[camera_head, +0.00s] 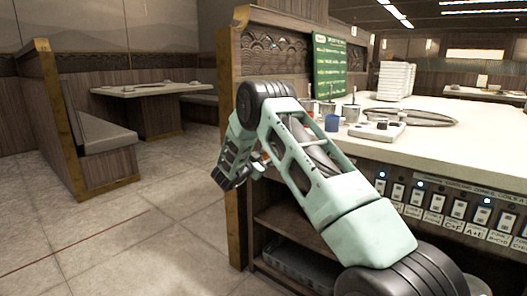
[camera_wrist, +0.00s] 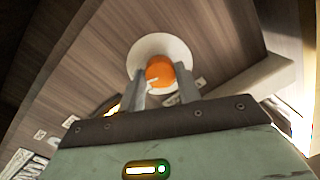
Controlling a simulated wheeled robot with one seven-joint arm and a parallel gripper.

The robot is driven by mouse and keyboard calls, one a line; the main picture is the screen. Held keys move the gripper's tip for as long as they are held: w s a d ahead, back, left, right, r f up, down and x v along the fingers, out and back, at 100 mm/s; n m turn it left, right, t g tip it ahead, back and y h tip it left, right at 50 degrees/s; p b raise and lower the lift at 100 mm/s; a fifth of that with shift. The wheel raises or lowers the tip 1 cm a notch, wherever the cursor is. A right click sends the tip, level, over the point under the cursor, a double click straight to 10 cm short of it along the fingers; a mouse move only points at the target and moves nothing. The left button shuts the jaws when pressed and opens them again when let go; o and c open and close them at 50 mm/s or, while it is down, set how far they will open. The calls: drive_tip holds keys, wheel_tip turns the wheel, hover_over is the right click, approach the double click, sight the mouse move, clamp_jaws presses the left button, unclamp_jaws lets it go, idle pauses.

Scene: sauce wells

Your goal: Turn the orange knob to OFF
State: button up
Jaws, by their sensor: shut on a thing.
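The orange knob (camera_wrist: 160,71) shows in the wrist view, at the centre of a round white plate (camera_wrist: 150,45) on a brown wood-grain panel. A pale pointer mark shows low on the knob's face; no OFF label can be read. My gripper (camera_wrist: 164,80) is shut on the knob, with one finger on its left side and one on its right. In the head view my gripper (camera_head: 258,163) is at the end of my arm, beside the counter's left end. The knob is hidden there.
A shelf (camera_head: 290,228) is open below. The tiled floor on the left is clear, with a booth bench (camera_head: 105,142) beyond.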

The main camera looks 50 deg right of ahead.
drive_tip(key=n+p, duration=0.1)
drive_tip(key=p, duration=0.1)
drive_tip(key=n+p, duration=0.4)
drive_tip(key=p, duration=0.1)
drive_tip(key=shift+r, duration=0.3)
drive_tip(key=n+p, duration=0.4)
drive_tip(key=n, duration=0.2)
drive_tip(key=shift+a+f+g+p, duration=0.1)
drive_tip(key=shift+f+g+p, duration=0.05)
drive_tip(key=shift+g+p, duration=0.2)
drive_tip(key=n+p, duration=0.1)
drive_tip(key=n, duration=0.3)
drive_tip(key=shift+w+n+g+p, duration=0.1)
drive_tip(key=shift+n+g+p, duration=0.15)
drive_tip(key=shift+n+p, duration=0.1)
drive_tip(key=shift+f+n+p, duration=0.15)
drive_tip(key=shift+n+p, duration=0.2)
drive_tip(key=shift+n, duration=1.7)
drive_tip(key=shift+g, duration=0.3)
drive_tip(key=o, duration=1)
drive_tip(key=shift+c, duration=0.2)
drive_tip(key=a+r, duration=0.1)
drive_tip(key=a, duration=1.6)
drive_tip(key=shift+s+a+p, duration=0.2)
drive_tip(key=shift+s+p, duration=0.1)
drive_tip(key=shift+s, duration=0.05)
